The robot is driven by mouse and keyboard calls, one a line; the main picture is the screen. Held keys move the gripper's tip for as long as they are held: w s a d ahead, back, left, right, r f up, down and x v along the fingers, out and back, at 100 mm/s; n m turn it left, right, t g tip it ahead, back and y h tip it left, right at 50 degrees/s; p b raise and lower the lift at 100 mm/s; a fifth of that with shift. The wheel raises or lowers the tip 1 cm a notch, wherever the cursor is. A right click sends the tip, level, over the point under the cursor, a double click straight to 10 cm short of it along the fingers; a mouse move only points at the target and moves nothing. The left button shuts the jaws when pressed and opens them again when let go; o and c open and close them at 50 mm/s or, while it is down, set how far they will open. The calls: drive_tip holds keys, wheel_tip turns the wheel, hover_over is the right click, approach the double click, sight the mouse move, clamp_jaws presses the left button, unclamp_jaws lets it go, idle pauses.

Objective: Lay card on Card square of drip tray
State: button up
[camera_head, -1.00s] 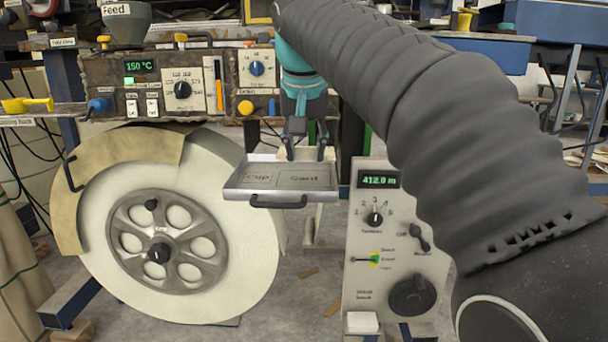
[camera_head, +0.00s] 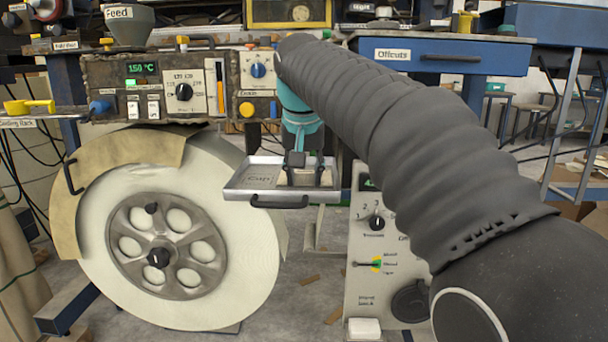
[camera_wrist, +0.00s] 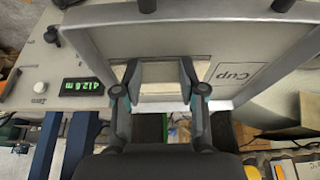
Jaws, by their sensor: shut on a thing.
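The drip tray (camera_head: 243,192) is a shallow metal tray with a dark front handle, in front of the machine in the head view. Its Cup square (camera_head: 260,178) is bare, and this square also shows in the wrist view (camera_wrist: 236,73). My gripper (camera_head: 303,172) is down over the tray's right half, with its fingers shut on the pale card (camera_head: 303,180). The card covers the Card square's label. In the wrist view the card (camera_wrist: 159,73) shows between and beside the fingertips, low inside the tray. I cannot tell whether it touches the tray floor.
A large white roll (camera_head: 240,265) stands left of and below the tray. A control panel (camera_head: 205,85) with knobs is behind it. A grey box (camera_head: 372,285) with dials stands at lower right. A blue Offcuts drawer (camera_head: 440,57) is behind my arm.

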drive_tip(key=shift+f, duration=0.15)
drive_tip(key=o, duration=0.9)
drive_tip(key=p+v, duration=0.4)
drive_tip(key=v, duration=0.8)
drive_tip(key=shift+r, duration=0.25)
drive_tip(key=shift+d, duration=0.1)
drive_tip(key=s+d+f, duration=1.1)
drive_tip(key=shift+t, duration=0.5)
drive_tip(key=s+d+f, duration=0.2)
drive_tip(key=s+f, duration=0.2)
drive_tip(key=f, duration=0.2)
drive_tip(key=s+d+f, duration=0.1)
drive_tip(key=s+f, duration=0.3)
drive_tip(key=f, duration=0.2)
drive_tip(key=s+d+f, duration=0.2)
drive_tip(key=s+f, duration=0.2)
drive_tip(key=f, duration=0.2)
drive_tip(key=shift+s+d+f, duration=0.25)
drive_tip(key=shift+d+f, duration=0.05)
